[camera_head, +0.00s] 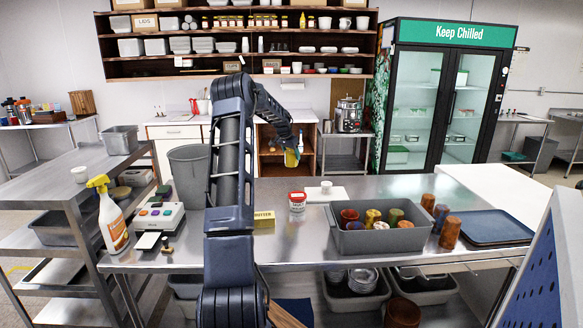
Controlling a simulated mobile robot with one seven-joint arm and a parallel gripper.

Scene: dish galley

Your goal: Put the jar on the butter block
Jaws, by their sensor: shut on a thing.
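The butter block (264,215), yellow with dark lettering, lies on the steel table, partly hidden behind my arm. My gripper (293,150) is up beyond the table's far side, higher in the picture than the block and a little to its right. It is shut on a small yellow jar (291,159), apart from the block. The jar is small in view and partly covered by the gripper, so its lid and exact tilt cannot be told.
A red-and-white tub (297,205) stands right of the butter block. A white cup (326,187) sits on a white board behind it. A grey bin (385,238) of cups is to the right, a scale (159,218) and spray bottle (110,220) to the left.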

